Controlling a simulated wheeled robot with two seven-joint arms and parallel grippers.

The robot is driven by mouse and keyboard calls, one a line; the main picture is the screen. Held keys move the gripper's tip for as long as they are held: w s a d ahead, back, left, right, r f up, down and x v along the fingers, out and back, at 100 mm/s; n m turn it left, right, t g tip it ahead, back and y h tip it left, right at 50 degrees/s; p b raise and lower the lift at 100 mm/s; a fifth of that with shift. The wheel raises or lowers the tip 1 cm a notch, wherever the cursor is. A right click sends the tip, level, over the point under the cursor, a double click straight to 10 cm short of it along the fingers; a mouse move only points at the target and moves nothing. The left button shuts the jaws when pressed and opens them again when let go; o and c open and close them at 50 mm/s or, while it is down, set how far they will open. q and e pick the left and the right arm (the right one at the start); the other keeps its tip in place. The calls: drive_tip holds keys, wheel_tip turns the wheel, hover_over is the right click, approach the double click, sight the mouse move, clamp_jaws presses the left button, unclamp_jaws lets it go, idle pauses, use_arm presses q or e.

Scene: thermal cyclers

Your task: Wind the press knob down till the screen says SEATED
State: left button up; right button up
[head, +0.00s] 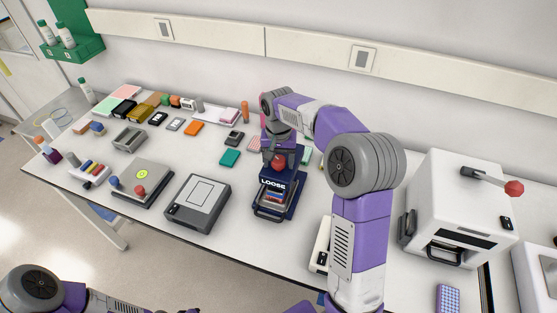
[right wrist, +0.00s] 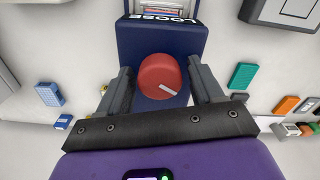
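The press (head: 290,204) is a navy blue device on the bench, and it also shows in the right wrist view (right wrist: 190,38). Its screen (head: 273,184) reads LOOSE. The red press knob (right wrist: 160,77) has a white pointer line aimed toward the lower right in the right wrist view; it also shows in the head view (head: 279,162). My right gripper (right wrist: 161,88) is over the press with one finger on each side of the knob. Its fingers look open, with narrow gaps to the knob. My left forearm shows at the bottom left of the head view, but its gripper is out of frame.
A grey flat device (head: 198,203) stands left of the press. A teal box (head: 229,158) and an orange box (head: 194,128) lie behind it. A white machine (head: 455,200) with a red-tipped lever stands at the right. My right arm hides some bench right of the press.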

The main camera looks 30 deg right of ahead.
sight(279, 159)
drive_tip(key=shift+r+p, duration=0.65)
drive_tip(key=shift+r, duration=3.15)
